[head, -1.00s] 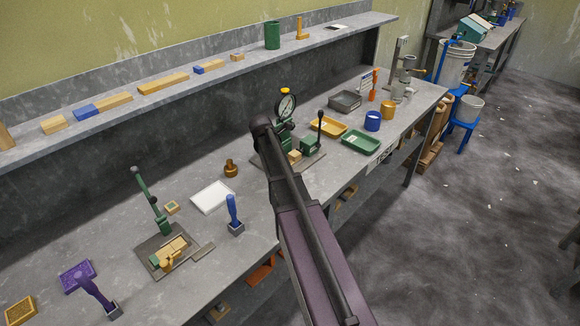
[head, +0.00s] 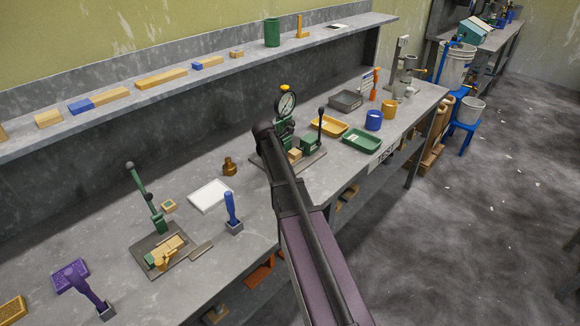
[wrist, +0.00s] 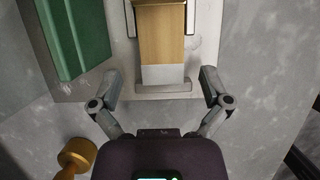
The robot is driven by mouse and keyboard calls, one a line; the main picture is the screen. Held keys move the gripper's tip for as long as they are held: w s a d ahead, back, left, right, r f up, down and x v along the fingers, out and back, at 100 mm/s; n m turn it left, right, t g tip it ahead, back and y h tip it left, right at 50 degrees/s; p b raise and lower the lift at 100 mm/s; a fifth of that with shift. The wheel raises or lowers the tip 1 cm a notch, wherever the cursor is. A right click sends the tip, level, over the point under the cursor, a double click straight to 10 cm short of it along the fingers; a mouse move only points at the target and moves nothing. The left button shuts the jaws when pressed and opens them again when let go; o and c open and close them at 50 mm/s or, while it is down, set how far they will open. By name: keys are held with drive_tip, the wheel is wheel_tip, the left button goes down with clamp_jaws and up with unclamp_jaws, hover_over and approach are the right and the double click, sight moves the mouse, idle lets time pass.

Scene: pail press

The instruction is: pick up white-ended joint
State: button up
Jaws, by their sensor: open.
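The white-ended joint (wrist: 163,72) shows in the wrist view as a wooden bar with a white end, lying on a light plate in a fixture. Its white end points toward my gripper (wrist: 160,85). My gripper is open, with one finger on each side of the white end and clear space between. Nothing is held. In the head view my arm hides my gripper. A small wooden block (head: 295,155) beside the green block on the gauge press looks like part of the same joint, but its white end cannot be made out there.
A green block (wrist: 75,38) stands left of the joint, and a brass-coloured knob (wrist: 77,155) is near my gripper's lower left. A gauge press (head: 286,104), green tray (head: 361,142) and yellow tray (head: 328,126) stand around my arm. A white tray (head: 210,196) lies to the left.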

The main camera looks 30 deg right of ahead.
drive_tip(key=shift+w+d+f+b, duration=0.1)
drive_tip(key=shift+d+f+b, duration=0.2)
drive_tip(key=shift+f, duration=0.3)
drive_tip(key=c, duration=1.2)
